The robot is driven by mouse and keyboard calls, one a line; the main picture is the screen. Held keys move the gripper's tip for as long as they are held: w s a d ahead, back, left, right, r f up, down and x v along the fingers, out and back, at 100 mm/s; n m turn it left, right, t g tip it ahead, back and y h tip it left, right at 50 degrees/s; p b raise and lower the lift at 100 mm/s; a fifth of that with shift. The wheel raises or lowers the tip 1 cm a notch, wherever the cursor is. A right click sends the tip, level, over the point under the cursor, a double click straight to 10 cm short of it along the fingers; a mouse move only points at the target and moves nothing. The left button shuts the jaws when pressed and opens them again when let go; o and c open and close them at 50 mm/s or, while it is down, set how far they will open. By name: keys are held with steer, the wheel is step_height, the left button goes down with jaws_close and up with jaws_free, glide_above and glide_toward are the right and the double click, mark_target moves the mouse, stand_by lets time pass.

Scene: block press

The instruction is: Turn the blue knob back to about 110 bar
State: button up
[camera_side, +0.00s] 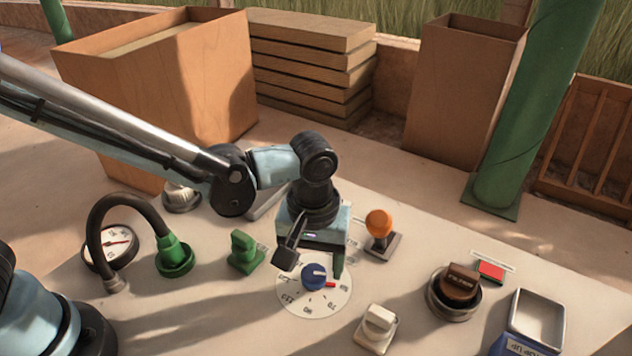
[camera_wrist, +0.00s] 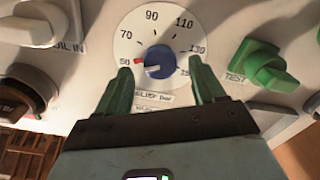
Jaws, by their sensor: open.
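The blue knob (camera_side: 314,276) sits at the centre of a round white dial (camera_side: 296,304) on the bench panel. In the wrist view the blue knob (camera_wrist: 160,62) has a red pointer (camera_wrist: 139,61) aimed at about the 50 mark. The 110 mark (camera_wrist: 184,23) is at the dial's upper right. My gripper (camera_side: 313,263) is open over the dial. In the wrist view its green fingers (camera_wrist: 160,72) stand on either side of the knob, with a gap on both sides. I cannot tell how far the fingertips are above the dial.
A green TEST knob (camera_wrist: 264,66) is close to the dial. An orange-topped lever (camera_side: 379,222), a white knob (camera_side: 377,325) and a brown knob (camera_side: 460,285) stand to the right in the side view. A pressure gauge (camera_side: 110,246) and a green hose fitting (camera_side: 174,257) are at left.

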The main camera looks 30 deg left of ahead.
steer(key=shift+f, duration=0.95)
steer(key=c, duration=1.1)
steer(key=shift+o, duration=0.2)
